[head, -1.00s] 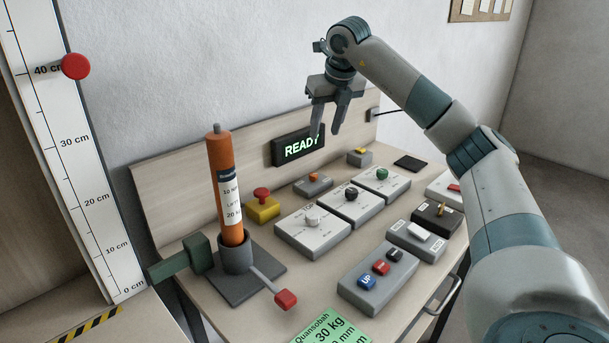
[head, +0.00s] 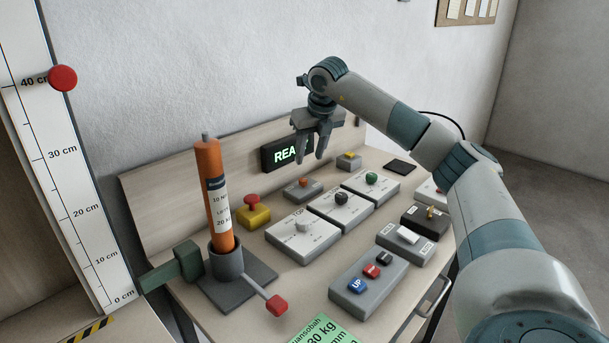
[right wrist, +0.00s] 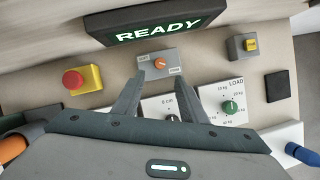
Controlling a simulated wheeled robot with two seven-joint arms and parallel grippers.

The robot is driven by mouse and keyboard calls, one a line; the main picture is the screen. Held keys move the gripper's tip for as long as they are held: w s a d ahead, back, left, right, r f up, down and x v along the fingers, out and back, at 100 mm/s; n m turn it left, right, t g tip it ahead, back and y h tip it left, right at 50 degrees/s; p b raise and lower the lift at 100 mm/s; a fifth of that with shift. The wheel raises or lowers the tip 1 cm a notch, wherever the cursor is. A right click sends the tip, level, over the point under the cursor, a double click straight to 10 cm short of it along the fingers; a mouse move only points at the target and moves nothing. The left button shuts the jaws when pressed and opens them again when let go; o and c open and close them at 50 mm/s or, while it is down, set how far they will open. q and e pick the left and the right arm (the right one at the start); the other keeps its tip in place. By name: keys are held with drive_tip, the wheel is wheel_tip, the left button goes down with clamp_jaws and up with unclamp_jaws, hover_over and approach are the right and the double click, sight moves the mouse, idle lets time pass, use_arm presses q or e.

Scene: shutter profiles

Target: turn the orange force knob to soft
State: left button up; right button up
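The orange force knob (head: 303,182) sits on a small grey box (head: 296,193) at the back of the bench, in front of the READY display. In the right wrist view the knob (right wrist: 160,63) is at upper middle, between two small white labels too small to read surely. My right gripper (head: 311,157) is open and empty, above and behind the box in the head view. In the right wrist view its fingers (right wrist: 168,84) are spread wide, their tips just below the knob in the picture and not touching it. My left gripper is not in view.
The READY display (head: 280,155) stands behind the knob. A red button on a yellow box (head: 255,213) is to its left, and a yellow-button box (head: 349,161) to its right. White knob panels (head: 303,236) lie in front. An orange cylinder (head: 213,195) stands upright at left.

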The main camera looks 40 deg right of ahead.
sight(304, 179)
drive_tip(key=p+x, duration=0.1)
drive_tip(key=x, duration=0.7)
drive_tip(key=shift+f, duration=0.25)
drive_tip(key=shift+w+f, duration=0.25)
drive_tip(key=shift+f, duration=0.35)
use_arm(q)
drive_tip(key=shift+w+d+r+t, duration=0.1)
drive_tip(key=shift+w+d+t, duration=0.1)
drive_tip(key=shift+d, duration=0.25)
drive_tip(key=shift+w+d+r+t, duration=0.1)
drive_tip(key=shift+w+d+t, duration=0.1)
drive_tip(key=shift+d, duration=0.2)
use_arm(e)
drive_tip(key=shift+w, duration=0.1)
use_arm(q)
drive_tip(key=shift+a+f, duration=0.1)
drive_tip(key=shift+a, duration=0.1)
use_arm(e)
drive_tip(key=c, duration=0.9)
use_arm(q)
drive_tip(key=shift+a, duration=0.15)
use_arm(e)
drive_tip(key=shift+d, duration=0.1)
clamp_jaws()
